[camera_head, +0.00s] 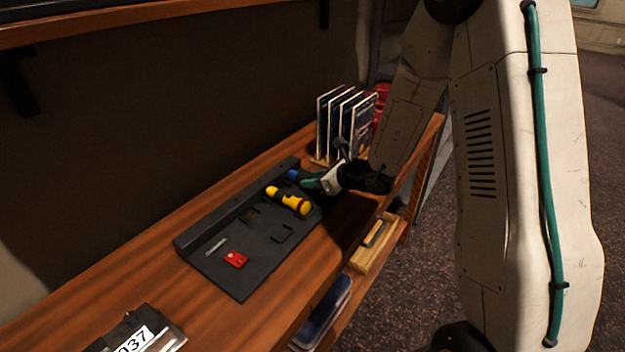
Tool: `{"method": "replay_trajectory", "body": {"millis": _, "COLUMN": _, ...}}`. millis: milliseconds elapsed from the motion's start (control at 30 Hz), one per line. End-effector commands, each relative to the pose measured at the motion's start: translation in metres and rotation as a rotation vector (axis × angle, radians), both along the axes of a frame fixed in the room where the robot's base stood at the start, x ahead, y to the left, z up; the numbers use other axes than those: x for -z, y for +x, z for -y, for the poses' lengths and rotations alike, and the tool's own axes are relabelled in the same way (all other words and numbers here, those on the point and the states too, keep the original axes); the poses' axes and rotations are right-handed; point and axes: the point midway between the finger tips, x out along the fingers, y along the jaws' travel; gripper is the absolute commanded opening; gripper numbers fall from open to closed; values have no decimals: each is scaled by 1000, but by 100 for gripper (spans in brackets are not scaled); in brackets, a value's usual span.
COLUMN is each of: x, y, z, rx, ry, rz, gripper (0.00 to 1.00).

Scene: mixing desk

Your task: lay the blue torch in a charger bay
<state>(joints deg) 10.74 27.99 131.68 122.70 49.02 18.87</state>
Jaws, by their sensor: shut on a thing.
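The blue torch (293,174) shows only as a small blue end at the far right corner of the dark charger (211,259). My gripper (304,179) is at that end and shut on the blue torch; the fingers hide most of it. I cannot tell whether the torch touches the charger or is held just above it. A yellow torch with a dark band (292,201) lies on the charger, nearer than my gripper. The near part of the charger has a red piece (235,259) and a small grey piece (216,246) on it.
Upright dark panels in a rack (345,125) stand close behind my gripper, with a red object (381,101) beyond. A box labelled 037 (137,339) lies at the near end of the wooden desk (120,270). A lower shelf holds a wooden box (374,245).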

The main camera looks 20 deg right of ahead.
Motion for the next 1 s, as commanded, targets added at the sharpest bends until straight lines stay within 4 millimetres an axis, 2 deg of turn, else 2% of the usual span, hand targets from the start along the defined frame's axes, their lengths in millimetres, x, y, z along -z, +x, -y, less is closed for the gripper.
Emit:
{"method": "replay_trajectory", "body": {"millis": 200, "x": 3, "y": 0, "z": -2, "rx": -2, "ry": 1, "rz": -1, "gripper": 3}}
{"method": "replay_trajectory", "body": {"millis": 233, "x": 3, "y": 0, "z": -2, "rx": -2, "ry": 0, "rz": -1, "gripper": 37}}
{"method": "replay_trajectory", "body": {"millis": 300, "x": 3, "y": 0, "z": -2, "rx": -3, "ry": 1, "rz": -1, "gripper": 56}}
{"method": "replay_trajectory", "body": {"millis": 667, "x": -2, "y": 0, "z": -2, "rx": -3, "ry": -1, "rz": 1, "gripper": 56}}
{"method": "replay_trajectory", "body": {"millis": 767, "x": -7, "y": -9, "z": 6, "rx": 0, "ry": 0, "rz": 0, "gripper": 56}}
{"method": "replay_trajectory", "body": {"millis": 1000, "x": -32, "y": -45, "z": 32, "rx": 3, "ry": -1, "rz": 2, "gripper": 56}}
